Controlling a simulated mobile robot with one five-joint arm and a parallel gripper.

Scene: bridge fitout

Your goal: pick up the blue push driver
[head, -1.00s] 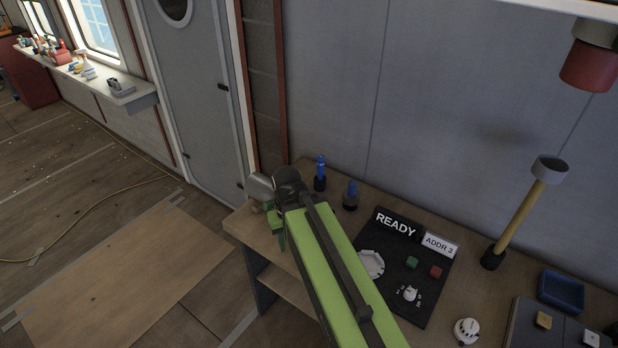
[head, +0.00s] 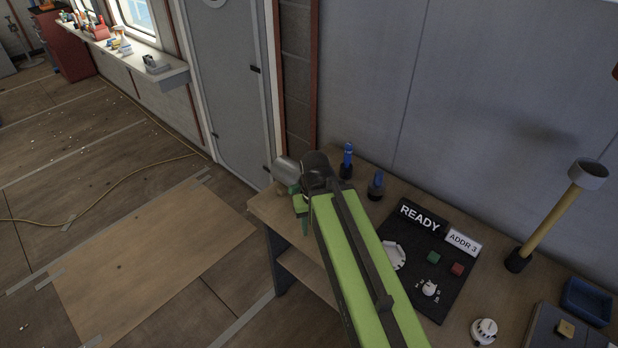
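Two blue tool-like things stand upright in black holders at the back left of the wooden bench. The bright blue one (head: 347,155) is slimmer and farther back; the darker blue one (head: 376,181) stands to its right. I cannot tell for sure which is the push driver.
A black panel (head: 455,291) marked READY, with knobs and buttons, lies right of my arm. A yellow post with a grey cup (head: 548,222) and a blue tray (head: 587,301) stand farther right. A wall (head: 480,110) rises behind the bench (head: 263,207). The floor at left is mostly clear.

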